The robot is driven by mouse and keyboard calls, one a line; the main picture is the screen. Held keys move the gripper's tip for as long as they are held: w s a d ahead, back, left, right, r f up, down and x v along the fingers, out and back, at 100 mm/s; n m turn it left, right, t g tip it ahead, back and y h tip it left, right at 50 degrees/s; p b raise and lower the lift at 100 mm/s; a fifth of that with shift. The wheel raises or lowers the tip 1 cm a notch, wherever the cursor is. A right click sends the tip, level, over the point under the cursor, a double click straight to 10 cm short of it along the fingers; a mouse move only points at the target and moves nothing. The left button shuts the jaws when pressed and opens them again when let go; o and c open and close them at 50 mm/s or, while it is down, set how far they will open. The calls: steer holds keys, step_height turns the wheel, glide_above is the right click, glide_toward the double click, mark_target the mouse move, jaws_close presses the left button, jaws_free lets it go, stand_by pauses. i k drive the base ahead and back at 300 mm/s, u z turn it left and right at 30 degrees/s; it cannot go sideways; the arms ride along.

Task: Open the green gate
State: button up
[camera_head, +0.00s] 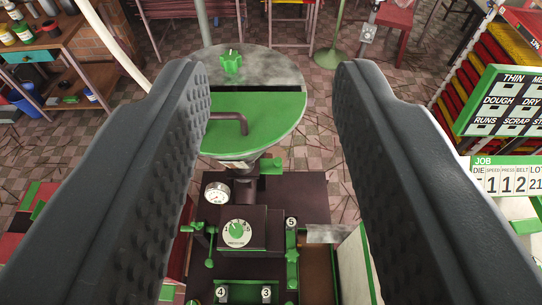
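My gripper (270,85) is open, its two black ridged fingers wide apart with nothing between them. Beyond and below the fingers is a round hopper top on the extruder. Its near part is a green surface (265,118) with a brown bent handle (230,122); its far part is a grey plate (268,68) with a green lobed knob (231,62). A dark straight slit separates the two parts. The left finger covers part of the hopper's left side. I cannot tell for sure which green part is the gate.
Below the hopper are a pressure gauge (217,193), a green dial (237,233), and green levers with number tags, including 5 (291,223). A job board (506,180) stands at right. A workbench (40,45) with jars is at upper left. The tiled floor is partly clear.

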mark_target(266, 166)
steer(key=u, duration=0.75)
steer(key=k, duration=1.25)
steer(key=z, duration=0.75)
steer(key=i, duration=0.5)
